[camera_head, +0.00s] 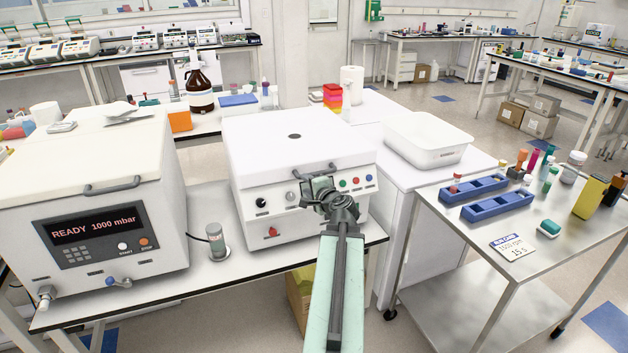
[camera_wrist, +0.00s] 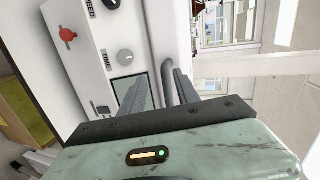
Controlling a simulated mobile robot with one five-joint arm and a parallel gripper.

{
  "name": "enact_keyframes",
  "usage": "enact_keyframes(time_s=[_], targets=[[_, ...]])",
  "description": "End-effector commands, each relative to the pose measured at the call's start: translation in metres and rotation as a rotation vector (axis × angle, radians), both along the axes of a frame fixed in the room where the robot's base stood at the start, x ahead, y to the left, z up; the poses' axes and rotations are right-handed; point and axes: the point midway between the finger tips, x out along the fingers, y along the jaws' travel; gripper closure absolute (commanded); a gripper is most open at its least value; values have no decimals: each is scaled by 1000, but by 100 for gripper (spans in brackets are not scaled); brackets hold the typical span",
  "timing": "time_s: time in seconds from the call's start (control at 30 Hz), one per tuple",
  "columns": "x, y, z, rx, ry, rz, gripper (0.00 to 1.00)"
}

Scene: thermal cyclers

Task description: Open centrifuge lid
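The centrifuge (camera_head: 262,165) is the white box in the middle of the bench, with its lid (camera_head: 270,138) down. A grey lid handle (camera_head: 306,172) sits at the lid's front edge; it also shows in the wrist view (camera_wrist: 170,75). My gripper (camera_head: 320,186) is in front of the centrifuge at handle height and hides part of the panel and handle. In the wrist view my gripper (camera_wrist: 162,88) has its fingers apart, with the handle bar seen between them, nearer the right finger. Contact with the handle cannot be told.
A vacuum oven (camera_head: 85,205) reading READY 1000 mbar stands to the left. A small grey cylinder (camera_head: 217,243) stands between them. A white tub (camera_head: 428,138) is behind to the right. A steel cart (camera_head: 470,235) with blue racks and tubes stands at right.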

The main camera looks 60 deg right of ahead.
Motion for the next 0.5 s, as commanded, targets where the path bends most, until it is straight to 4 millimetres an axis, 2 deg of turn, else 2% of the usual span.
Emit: enact_keyframes(time_s=[0.03, 0.1, 0.17, 0.37, 0.5], targets=[[-18, -16, 2, 8, -31, -49, 62], [-32, -28, 6, 16, -59, -89, 62], [-37, -31, 8, 18, -68, -101, 62], [-31, -35, 6, 18, -68, -100, 62], [-16, -47, 2, 18, -67, -98, 62]])
